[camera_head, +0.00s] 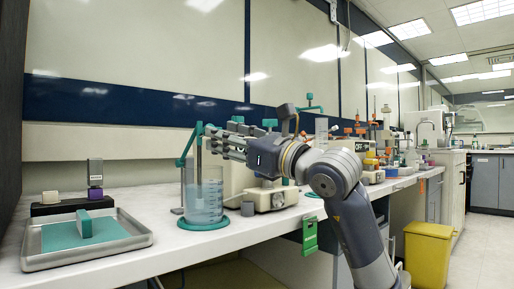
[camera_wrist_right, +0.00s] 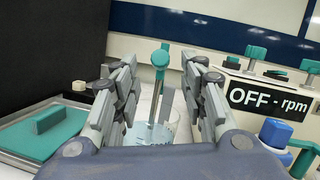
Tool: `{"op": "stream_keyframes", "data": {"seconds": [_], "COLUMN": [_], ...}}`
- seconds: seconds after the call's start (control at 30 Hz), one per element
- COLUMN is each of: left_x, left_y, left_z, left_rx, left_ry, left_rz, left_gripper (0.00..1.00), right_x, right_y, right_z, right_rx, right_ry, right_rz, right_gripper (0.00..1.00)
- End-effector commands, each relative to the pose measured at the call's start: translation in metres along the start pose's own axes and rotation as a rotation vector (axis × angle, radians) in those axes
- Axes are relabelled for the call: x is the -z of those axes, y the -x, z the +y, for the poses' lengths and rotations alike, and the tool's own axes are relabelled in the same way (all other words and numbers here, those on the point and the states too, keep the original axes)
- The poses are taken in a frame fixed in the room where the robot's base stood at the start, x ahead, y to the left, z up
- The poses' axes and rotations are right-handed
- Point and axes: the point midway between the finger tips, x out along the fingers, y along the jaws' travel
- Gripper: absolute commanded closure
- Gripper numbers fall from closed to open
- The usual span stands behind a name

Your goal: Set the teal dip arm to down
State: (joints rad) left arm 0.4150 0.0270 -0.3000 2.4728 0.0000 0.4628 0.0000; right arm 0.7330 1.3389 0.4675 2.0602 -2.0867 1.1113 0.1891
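The teal dip arm (camera_head: 188,147) is at the glass beaker (camera_head: 203,205), which has a teal base and holds pale liquid. The arm slants up to a raised end above the beaker. In the right wrist view its round teal end (camera_wrist_right: 160,59) shows between my fingers, with a thin grey rod below it. My right gripper (camera_head: 210,140) reaches in from the right above the beaker. It is open, with a finger on each side of the teal end (camera_wrist_right: 160,68); I cannot tell whether either touches it. My left gripper is not in view.
A grey tray with a teal pad and block (camera_head: 85,224) lies at the left front. A black stand (camera_head: 72,203) with blocks is behind it. A device with an "OFF - rpm" display (camera_wrist_right: 266,101) is at the right in the wrist view. Several instruments line the bench further right.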

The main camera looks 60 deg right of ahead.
Motion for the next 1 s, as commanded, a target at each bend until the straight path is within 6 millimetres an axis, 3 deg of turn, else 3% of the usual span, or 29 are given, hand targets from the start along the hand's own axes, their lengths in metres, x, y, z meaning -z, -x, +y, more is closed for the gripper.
{"op": "stream_keyframes", "data": {"seconds": [0.2, 0.43, 0.6, 1.0], "left_x": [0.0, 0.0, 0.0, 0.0], "left_y": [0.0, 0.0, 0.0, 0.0], "left_z": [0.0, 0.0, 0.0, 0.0], "left_rx": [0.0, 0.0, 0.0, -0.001], "left_ry": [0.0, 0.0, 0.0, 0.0], "left_rz": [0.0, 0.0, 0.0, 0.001], "left_gripper": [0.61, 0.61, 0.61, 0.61], "right_x": [0.0, 0.0, 0.0, 0.0], "right_y": [0.039, 0.07, 0.079, 0.079], "right_z": [0.0, -0.001, -0.001, -0.001], "right_rx": [0.001, 0.002, 0.002, 0.002], "right_ry": [-0.001, 0.0, 0.001, 0.001], "right_rz": [-0.003, -0.003, -0.001, -0.001], "right_gripper": [0.61, 0.61, 0.61, 0.61]}}
